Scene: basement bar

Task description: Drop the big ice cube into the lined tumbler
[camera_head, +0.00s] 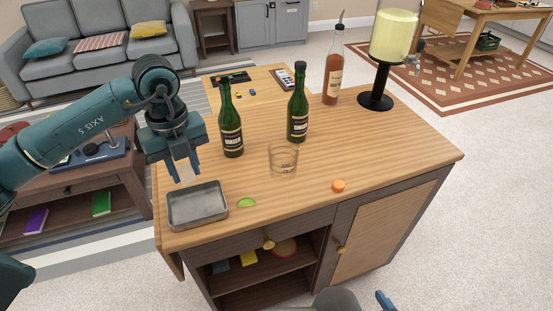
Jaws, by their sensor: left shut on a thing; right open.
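My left gripper (187,172) points down above the metal tray (198,221). It is shut on a pale, clear block, the big ice cube (183,160), partly hidden between the fingers. The tray looks empty inside. The lined tumbler (283,159) is a clear glass standing upright on the wooden counter, to the right of the gripper and apart from it. It looks empty. Only a blue tip of my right gripper (385,300) shows at the bottom edge, in front of the cabinet; it is open and far from the tumbler.
Two green bottles (231,135) (298,117) stand behind the tumbler. An amber bottle (333,78) and a drink dispenser (393,40) are at the back. A green lime piece (246,203) and an orange piece (338,186) lie near the front. The counter's right side is clear.

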